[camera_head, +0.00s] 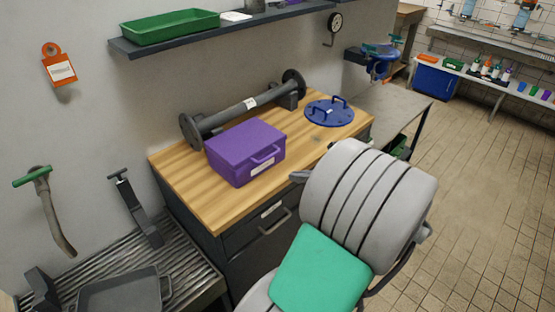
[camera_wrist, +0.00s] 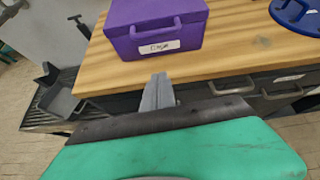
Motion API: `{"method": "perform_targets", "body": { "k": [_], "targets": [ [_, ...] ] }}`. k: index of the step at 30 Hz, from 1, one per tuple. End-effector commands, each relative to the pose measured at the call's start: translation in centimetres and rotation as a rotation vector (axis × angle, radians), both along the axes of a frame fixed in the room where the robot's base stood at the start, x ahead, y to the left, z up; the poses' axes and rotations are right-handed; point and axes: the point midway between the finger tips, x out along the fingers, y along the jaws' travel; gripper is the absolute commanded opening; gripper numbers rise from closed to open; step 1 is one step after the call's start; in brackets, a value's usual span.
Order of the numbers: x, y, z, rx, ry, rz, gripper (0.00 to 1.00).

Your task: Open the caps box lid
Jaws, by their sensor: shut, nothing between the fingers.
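The purple caps box (camera_head: 243,153) stands on the wooden worktop (camera_head: 185,177), with its lid closed. Its front has a handle and a white label, which also show on the box in the wrist view (camera_wrist: 155,27). My gripper (camera_wrist: 159,80) is shut and empty, its fingers pointing at the worktop's front edge below the box. It is apart from the box. In the head view the gripper tip (camera_head: 299,176) shows at the worktop's front edge, right of the box; my arm hides most of it.
A dark flanged pipe (camera_head: 230,115) lies behind the box. A blue round cover with handles (camera_head: 329,112) lies to its right. Drawers with handles (camera_head: 272,222) are under the worktop. A shelf with a green tray (camera_head: 170,27) hangs above. A grey tray (camera_head: 120,292) stands at lower left.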

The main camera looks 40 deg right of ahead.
Motion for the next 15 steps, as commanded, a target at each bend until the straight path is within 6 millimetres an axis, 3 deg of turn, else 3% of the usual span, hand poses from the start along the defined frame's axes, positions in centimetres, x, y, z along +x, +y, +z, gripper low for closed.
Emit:
{"method": "perform_targets", "body": {
  "k": [5, 15],
  "targets": [
    [0.6, -0.6, -0.3, 0.047, -0.022, -0.042, 0.0],
    [6.7, -0.3, -4.0, 0.044, -0.018, -0.036, 0.0]
  ]
}}
